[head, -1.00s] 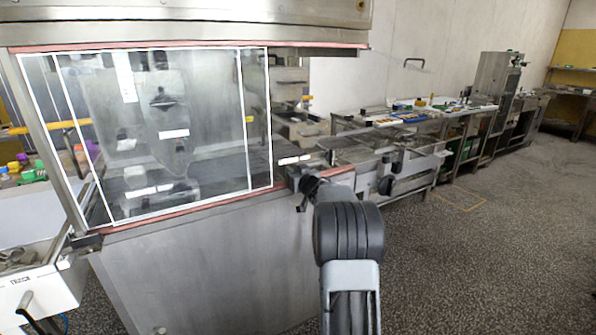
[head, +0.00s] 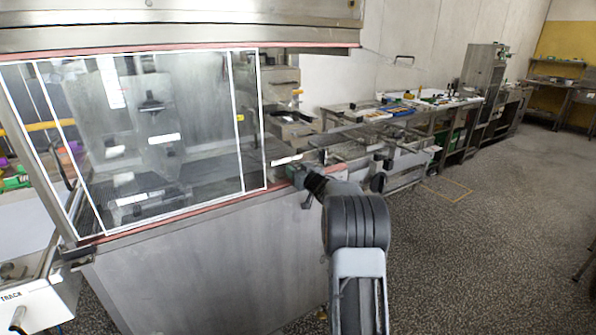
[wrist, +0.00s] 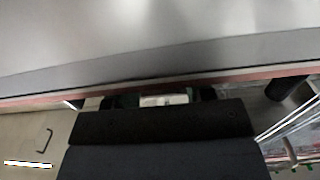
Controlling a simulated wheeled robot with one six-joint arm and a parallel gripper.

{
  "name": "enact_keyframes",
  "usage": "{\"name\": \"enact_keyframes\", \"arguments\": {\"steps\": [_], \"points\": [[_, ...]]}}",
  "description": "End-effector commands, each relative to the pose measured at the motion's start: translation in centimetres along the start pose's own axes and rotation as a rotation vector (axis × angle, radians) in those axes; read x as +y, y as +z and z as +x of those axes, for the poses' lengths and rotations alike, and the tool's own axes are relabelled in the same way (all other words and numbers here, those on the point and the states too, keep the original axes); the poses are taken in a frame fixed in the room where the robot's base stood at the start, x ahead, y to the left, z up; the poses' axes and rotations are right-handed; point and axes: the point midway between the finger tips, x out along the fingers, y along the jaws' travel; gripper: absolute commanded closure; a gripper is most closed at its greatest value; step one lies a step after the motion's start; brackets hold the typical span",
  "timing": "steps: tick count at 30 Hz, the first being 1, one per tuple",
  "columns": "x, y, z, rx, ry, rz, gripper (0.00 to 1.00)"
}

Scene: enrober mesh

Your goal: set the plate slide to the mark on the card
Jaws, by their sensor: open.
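I cannot make out the plate slide or the card with its mark for certain in either view. In the head view my gripper (head: 301,184) is at the right end of the steel machine (head: 200,275), close to the red-edged sill below its window. Small and dark there, it is partly hidden by my own wrist. In the wrist view my gripper (wrist: 163,100) has its dark fingers apart, with a small pale patch between them; I cannot tell what that patch is. Nothing is seen held.
A white-framed clear window (head: 200,95) fills the machine's front, with pale labels and dark parts behind it. A conveyor (head: 345,138) and a work table (head: 400,108) with small items stand at the right. The speckled floor (head: 480,240) there is mostly clear.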

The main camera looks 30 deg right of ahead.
Motion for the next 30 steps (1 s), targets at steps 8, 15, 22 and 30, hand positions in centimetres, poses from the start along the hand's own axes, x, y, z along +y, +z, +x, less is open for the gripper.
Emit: {"name": "enact_keyframes", "arguments": {"steps": [8,15,22,30], "points": [[-0.1,0.0,-0.6,0.0,-0.001,0.0,0.51],[0.1,-0.1,-4.7,0.001,0.002,0.0,0.51],[0.1,0.0,-9.4,0.0,0.003,-0.001,0.51],[0.1,-0.1,-12.9,0.001,0.002,-0.001,0.51]]}}
